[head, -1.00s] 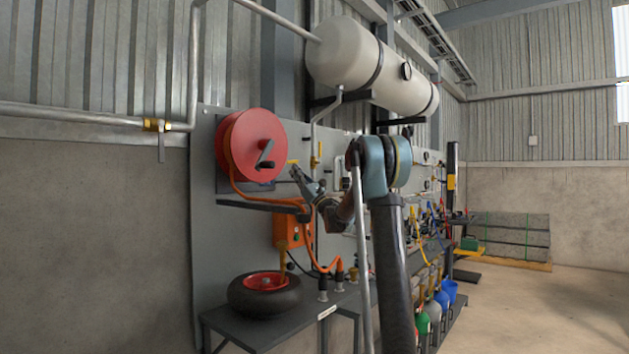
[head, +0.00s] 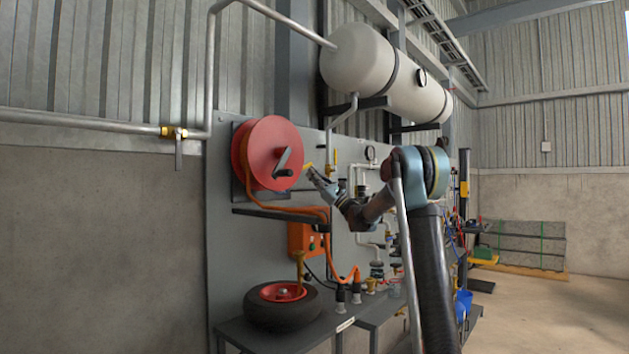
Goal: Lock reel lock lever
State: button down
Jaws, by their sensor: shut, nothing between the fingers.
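The red hose reel (head: 273,153) with a dark crank handle (head: 284,168) is mounted on the grey wall panel. A small yellow lever (head: 308,166) shows just right of the reel; I take it to be the reel lock lever, and its exact angle is too small to read. My gripper (head: 311,172) is shut and empty, with its tip at or just below this lever. I cannot tell whether they touch. The gripper partly hides the area beneath the lever.
A yellow-handled valve on a pipe (head: 332,168) stands close right of my gripper. An orange hose (head: 310,211) and dark shelf (head: 280,220) lie below the reel. A bench (head: 345,322) carries a wheel (head: 282,308). The white tank (head: 375,72) hangs above.

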jog(key=v, duration=1)
jog(key=shift+w, duration=0.15)
dwell(0.4)
jog(key=shift+d, duration=0.1)
